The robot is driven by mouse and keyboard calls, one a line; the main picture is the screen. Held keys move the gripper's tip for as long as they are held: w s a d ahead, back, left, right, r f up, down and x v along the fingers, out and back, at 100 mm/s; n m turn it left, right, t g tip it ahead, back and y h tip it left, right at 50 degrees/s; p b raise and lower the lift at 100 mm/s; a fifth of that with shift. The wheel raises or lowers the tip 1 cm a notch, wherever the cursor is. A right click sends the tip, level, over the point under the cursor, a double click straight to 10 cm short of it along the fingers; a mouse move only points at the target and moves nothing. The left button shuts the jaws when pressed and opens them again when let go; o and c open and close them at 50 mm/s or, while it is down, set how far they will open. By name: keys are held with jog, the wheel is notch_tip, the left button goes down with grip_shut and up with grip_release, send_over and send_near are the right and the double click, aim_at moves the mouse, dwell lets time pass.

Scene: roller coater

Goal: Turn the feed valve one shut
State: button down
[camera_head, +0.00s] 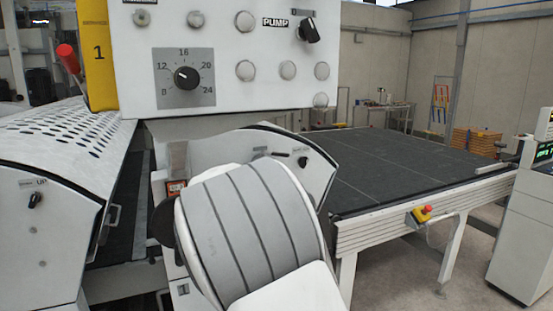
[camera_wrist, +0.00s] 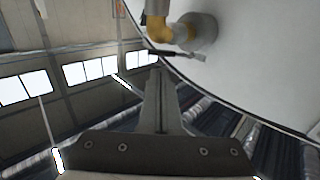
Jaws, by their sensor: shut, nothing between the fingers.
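In the wrist view, a brass-yellow valve-like fitting (camera_wrist: 172,33) joins a grey round stub on a white panel (camera_wrist: 255,60). A thin dark lever-like bar (camera_wrist: 175,53) lies beside the fitting. No label shows there, so I cannot tell whether it is feed valve one. My gripper (camera_wrist: 159,72) is shut and empty, with its tips just below the fitting; I cannot tell whether they touch it. In the head view my large arm link hides my gripper. A red-handled lever (camera_head: 68,58) stands beside a yellow plate marked 1 (camera_head: 99,53).
A white control panel (camera_head: 225,92) with a dial and a PUMP switch hangs above my arm. A perforated white cover (camera_head: 60,135) is at left. A dark conveyor (camera_head: 400,165) extends right, with a red-yellow emergency stop (camera_head: 422,213) on its side.

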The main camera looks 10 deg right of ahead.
jog(key=p+x, duration=0.1)
jog(key=x, duration=0.8)
